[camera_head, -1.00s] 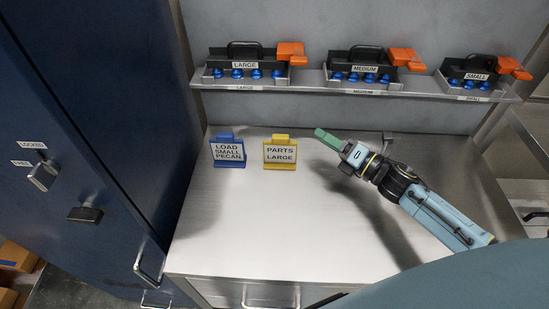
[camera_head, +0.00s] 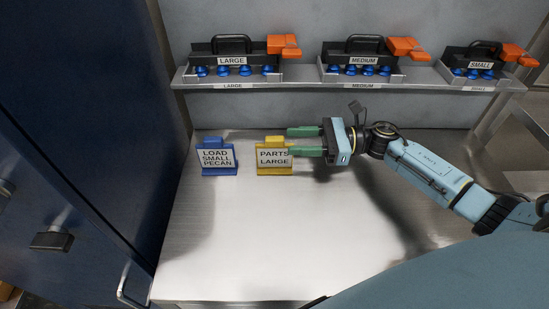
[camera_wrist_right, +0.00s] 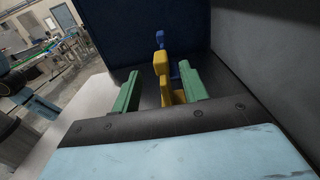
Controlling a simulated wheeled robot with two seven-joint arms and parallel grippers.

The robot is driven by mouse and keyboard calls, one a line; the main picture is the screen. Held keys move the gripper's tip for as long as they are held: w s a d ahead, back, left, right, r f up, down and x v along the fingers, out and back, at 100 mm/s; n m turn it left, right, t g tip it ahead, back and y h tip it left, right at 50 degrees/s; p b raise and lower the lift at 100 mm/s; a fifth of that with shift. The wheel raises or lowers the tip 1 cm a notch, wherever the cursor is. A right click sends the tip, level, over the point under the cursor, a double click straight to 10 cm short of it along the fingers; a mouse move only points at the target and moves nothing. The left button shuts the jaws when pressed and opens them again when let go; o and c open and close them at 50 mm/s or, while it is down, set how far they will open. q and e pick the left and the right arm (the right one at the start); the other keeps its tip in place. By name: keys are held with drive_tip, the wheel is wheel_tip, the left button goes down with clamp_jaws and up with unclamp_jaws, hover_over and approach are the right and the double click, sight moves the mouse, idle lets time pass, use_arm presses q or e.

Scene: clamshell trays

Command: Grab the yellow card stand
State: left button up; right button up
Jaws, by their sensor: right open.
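The yellow card stand (camera_head: 274,170) stands upright on the metal counter, with a white card reading "PARTS LARGE". My right gripper (camera_head: 290,142) is open, its green fingers pointing left at the stand's right side. In the head view the nearer fingertip overlaps the card's right edge; I cannot tell if it touches. In the right wrist view the yellow stand (camera_wrist_right: 160,66) shows edge-on between the two open green fingers (camera_wrist_right: 158,88), its lower part partly hidden by the gripper body. My left gripper is not in view.
A blue card stand (camera_head: 217,172) reading "LOAD SMALL PECAN" stands just left of the yellow one. A shelf (camera_head: 300,87) above holds several labelled trays with orange parts. A dark blue cabinet (camera_head: 70,130) bounds the left. The counter's front (camera_head: 260,240) is clear.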

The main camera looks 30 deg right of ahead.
sight(275, 144)
drive_tip(key=p+x, duration=0.1)
drive_tip(key=x, duration=0.5)
drive_tip(key=shift+d+f, duration=0.1)
drive_tip(key=shift+f, duration=0.1)
clamp_jaws()
